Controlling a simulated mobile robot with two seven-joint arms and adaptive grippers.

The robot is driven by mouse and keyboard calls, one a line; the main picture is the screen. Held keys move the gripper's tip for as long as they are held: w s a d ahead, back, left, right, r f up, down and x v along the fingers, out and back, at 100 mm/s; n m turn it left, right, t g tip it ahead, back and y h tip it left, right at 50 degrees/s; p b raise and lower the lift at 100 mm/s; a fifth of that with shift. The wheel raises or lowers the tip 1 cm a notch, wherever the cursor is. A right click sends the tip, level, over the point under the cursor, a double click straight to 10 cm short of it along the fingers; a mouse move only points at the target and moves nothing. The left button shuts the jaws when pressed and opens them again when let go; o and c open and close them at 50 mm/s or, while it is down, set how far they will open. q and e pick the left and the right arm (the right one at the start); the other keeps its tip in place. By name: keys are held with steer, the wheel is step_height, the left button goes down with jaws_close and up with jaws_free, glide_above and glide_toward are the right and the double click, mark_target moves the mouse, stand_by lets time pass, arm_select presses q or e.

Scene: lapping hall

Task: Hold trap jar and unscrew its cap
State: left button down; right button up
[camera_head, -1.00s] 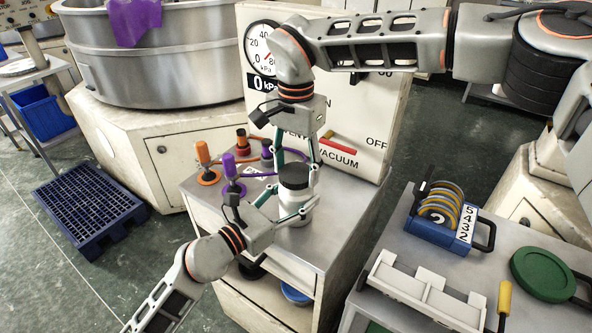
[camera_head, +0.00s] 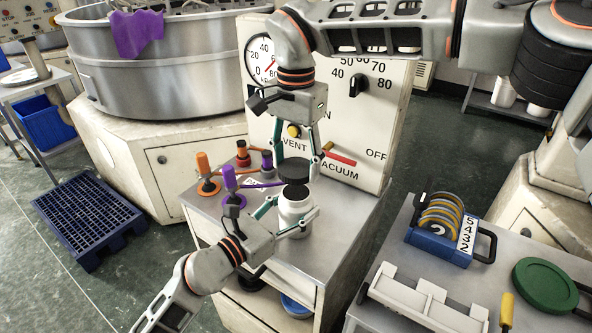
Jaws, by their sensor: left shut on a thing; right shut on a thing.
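The trap jar (camera_head: 294,212) is white and stands upright on the metal top of the cabinet. My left gripper (camera_head: 291,222) is shut around the jar's body from the lower left. The dark round cap (camera_head: 293,171) is above the jar's mouth, with a gap between them. My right gripper (camera_head: 294,168) comes down from above and is shut on the cap. The jar's dark open mouth (camera_head: 295,192) shows below the cap.
Orange and purple handled fittings (camera_head: 229,180) with hoses stand left of the jar. The vacuum panel (camera_head: 350,130) with its gauge rises behind. A bench at right holds a blue rack of discs (camera_head: 441,238), a white holder (camera_head: 420,302) and a green disc (camera_head: 545,284).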

arm_select(q)
steer(key=c, duration=0.7)
jaws_free()
steer(key=shift+c, duration=0.2)
